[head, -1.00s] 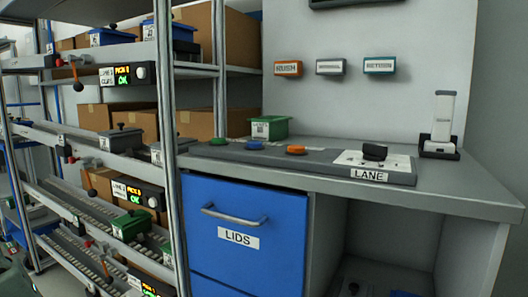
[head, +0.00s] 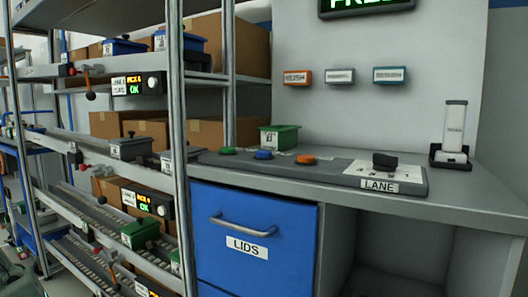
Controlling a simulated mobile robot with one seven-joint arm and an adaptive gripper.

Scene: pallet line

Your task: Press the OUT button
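A grey button panel (head: 330,174) lies on the bench top in the head view. It carries a green button (head: 228,151), a blue button (head: 264,155) and an orange button (head: 306,160) in a row. I cannot read which of them is OUT. At the panel's right end a black knob (head: 385,160) sits on a white plate above a LANE label (head: 379,186). My gripper is not in view.
A blue LIDS drawer (head: 255,248) is shut under the bench (head: 470,200). A green bin (head: 280,137) stands behind the buttons, and a white device in a black stand (head: 453,135) is at right. Racks with boxes and bins (head: 110,150) fill the left. A lit green display (head: 366,5) hangs above.

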